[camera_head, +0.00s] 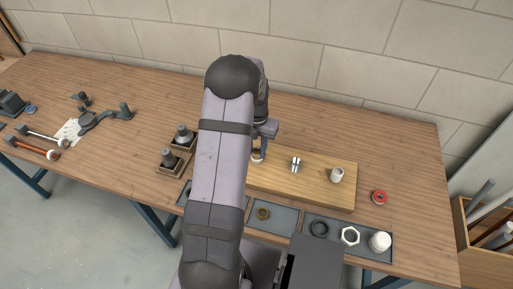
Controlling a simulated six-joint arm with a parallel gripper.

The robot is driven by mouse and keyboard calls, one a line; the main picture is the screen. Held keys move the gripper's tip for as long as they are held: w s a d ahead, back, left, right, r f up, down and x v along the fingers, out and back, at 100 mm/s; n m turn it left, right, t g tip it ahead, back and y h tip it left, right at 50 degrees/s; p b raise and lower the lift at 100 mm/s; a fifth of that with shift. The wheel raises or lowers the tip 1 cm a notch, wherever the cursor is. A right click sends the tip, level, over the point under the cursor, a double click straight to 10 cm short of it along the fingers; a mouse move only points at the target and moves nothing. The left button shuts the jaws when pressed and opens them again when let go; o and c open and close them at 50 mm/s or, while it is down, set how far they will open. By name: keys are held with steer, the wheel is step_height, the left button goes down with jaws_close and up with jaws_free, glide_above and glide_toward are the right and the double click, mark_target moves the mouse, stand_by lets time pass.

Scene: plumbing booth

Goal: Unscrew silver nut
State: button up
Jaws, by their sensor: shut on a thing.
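My gripper (261,149) points down over the left part of the wooden board (320,188). It is shut on a small pale piece (257,157) low at the board's surface. This may be the silver nut, but it is too small and too covered by my arm to be sure. My arm hides the left end of the board. A small silver fitting (296,164) stands on the board to the right of my gripper, apart from it. A white-grey cylindrical fitting (336,175) stands farther right on the board.
A red tape roll (379,198) lies right of the board. Dark fittings (183,135) stand in wooden holders at left.

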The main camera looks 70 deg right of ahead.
steer(key=o, duration=2)
steer(key=shift+c, duration=0.2)
steer(key=shift+r, duration=0.1)
steer(key=shift+r+p, duration=1.9)
steer(key=shift+r, duration=0.55)
